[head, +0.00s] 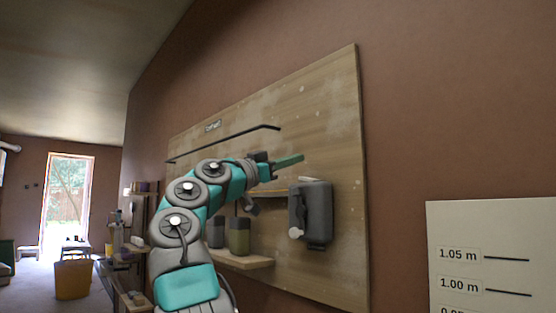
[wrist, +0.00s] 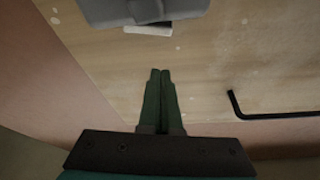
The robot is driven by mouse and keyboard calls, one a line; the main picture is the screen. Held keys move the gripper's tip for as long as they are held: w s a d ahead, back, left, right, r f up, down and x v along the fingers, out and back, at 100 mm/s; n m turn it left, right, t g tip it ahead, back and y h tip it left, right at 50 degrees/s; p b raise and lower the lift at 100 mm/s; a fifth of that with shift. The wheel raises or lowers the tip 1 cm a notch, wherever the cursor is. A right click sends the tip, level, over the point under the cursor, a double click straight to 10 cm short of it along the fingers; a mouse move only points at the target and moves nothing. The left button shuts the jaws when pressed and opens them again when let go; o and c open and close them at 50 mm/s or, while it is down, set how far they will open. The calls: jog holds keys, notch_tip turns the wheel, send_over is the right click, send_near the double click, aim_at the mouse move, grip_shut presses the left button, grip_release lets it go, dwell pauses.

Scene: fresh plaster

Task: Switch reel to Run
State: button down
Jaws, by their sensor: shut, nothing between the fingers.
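A dark grey housing (head: 316,222), which I take to be the reel, is mounted on the right part of the wooden board. A pale round knob (head: 296,233) sits low on its left side, and a pale flat piece (head: 309,180) shows at its top. No Run marking is readable. My gripper (head: 302,158) is shut and empty, above the housing and apart from it. In the wrist view the shut green fingers (wrist: 160,72) point toward the grey housing (wrist: 140,10) and its pale piece (wrist: 148,29), with a gap between. The housing is cut off there.
The wooden board (head: 335,110) hangs on a brown plaster wall. A black rail (head: 225,142) runs across it, left of my gripper. Below, a small shelf (head: 245,261) holds dark and olive containers (head: 239,236), partly behind my arm. A height-marked panel (head: 490,240) stands at right.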

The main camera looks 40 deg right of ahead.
aim_at(309, 180)
jog(key=shift+d+r+p, duration=0.35)
jog(key=shift+d+r, duration=0.25)
jog(key=shift+d, duration=0.3)
jog(key=shift+w+d+f+b, duration=0.1)
jog(key=shift+w+f+b, duration=0.05)
jog(key=shift+f+b, duration=0.35)
jog(key=shift+w+d+f+b, duration=0.1)
jog(key=shift+f+b, duration=0.25)
jog(key=shift+f, duration=0.25)
jog(key=shift+w+f+b, duration=0.15)
jog(key=shift+f+b, duration=0.25)
jog(key=shift+f, duration=0.55)
jog(key=shift+f, duration=0.1)
